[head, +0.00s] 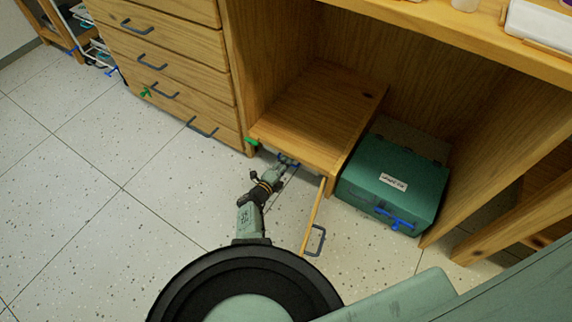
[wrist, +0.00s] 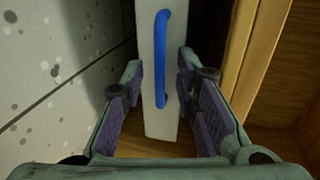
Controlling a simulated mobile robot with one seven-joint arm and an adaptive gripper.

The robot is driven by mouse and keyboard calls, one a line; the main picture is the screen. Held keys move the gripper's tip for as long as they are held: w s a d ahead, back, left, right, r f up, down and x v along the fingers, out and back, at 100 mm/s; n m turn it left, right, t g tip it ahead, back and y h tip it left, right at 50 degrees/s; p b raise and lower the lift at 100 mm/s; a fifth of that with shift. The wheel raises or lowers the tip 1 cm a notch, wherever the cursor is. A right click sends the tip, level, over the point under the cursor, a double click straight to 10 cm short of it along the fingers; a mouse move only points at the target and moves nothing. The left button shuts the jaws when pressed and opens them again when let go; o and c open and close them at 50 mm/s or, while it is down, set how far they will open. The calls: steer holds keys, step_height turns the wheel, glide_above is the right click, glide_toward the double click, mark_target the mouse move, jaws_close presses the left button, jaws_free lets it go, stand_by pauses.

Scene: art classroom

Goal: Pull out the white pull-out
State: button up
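The white pull-out (wrist: 150,35) is a narrow upright white front with a vertical blue handle (wrist: 162,58), seen in the middle of the wrist view. It stands inside a low wooden cabinet (head: 320,108) and is hidden in the head view. My gripper (wrist: 161,85) is open, with one finger on each side of the white front and handle. I cannot tell whether either finger touches them. In the head view my gripper (head: 288,161) is small, at the cabinet's front opening, and its fingers are hard to make out.
The cabinet's wooden door (head: 315,215) stands open to the right of my arm, with a grey handle (head: 317,241). A green box (head: 385,180) with a blue handle sits right of the cabinet. Wooden drawers (head: 180,55) stand at left. The tiled floor (head: 80,200) at left is clear.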

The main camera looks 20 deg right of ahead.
jaws_close()
stand_by(0.7)
